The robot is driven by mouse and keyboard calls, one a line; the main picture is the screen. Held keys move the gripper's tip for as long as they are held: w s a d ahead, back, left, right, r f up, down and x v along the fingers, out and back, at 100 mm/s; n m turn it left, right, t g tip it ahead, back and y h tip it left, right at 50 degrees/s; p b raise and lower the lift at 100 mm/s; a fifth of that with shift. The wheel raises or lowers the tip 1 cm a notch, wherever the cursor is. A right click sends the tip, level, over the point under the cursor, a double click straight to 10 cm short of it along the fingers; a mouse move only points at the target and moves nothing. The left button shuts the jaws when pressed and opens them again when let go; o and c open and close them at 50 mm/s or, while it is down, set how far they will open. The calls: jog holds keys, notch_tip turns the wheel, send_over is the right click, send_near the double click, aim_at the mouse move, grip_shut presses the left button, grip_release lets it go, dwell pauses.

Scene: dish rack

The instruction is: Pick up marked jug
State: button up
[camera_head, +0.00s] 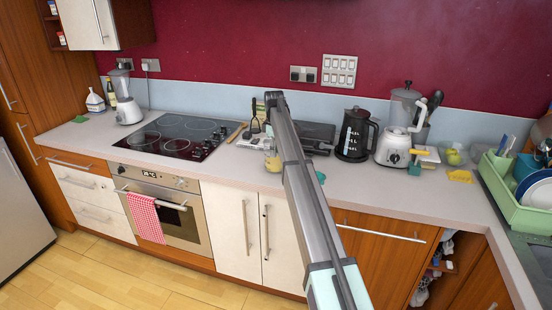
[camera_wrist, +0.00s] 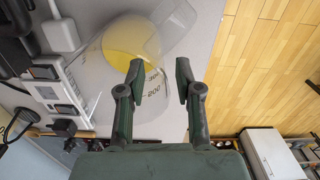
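The marked jug (camera_wrist: 130,45) is clear, with dark measuring numbers on its side and something yellow showing at its base or inside. In the wrist view it fills the upper middle. In the head view the jug (camera_head: 272,161) stands on the counter just left of my arm, which partly covers it. My gripper (camera_wrist: 160,78) is open, its two dark fingers apart in front of the numbered side, with nothing clearly held. I cannot tell whether either finger touches the jug. In the head view my fingers cannot be made out.
A black kettle (camera_head: 355,135) and a white blender (camera_head: 396,140) stand to the right on the counter (camera_head: 395,195). The hob (camera_head: 172,135) lies to the left. A green dish rack (camera_head: 512,195) is at far right. The wooden floor (camera_wrist: 265,60) is open beyond the counter edge.

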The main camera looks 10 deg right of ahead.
jog(key=p, duration=0.2)
send_over(274, 171)
notch_tip(274, 171, down, 5)
jog(key=shift+r, duration=0.1)
grip_shut()
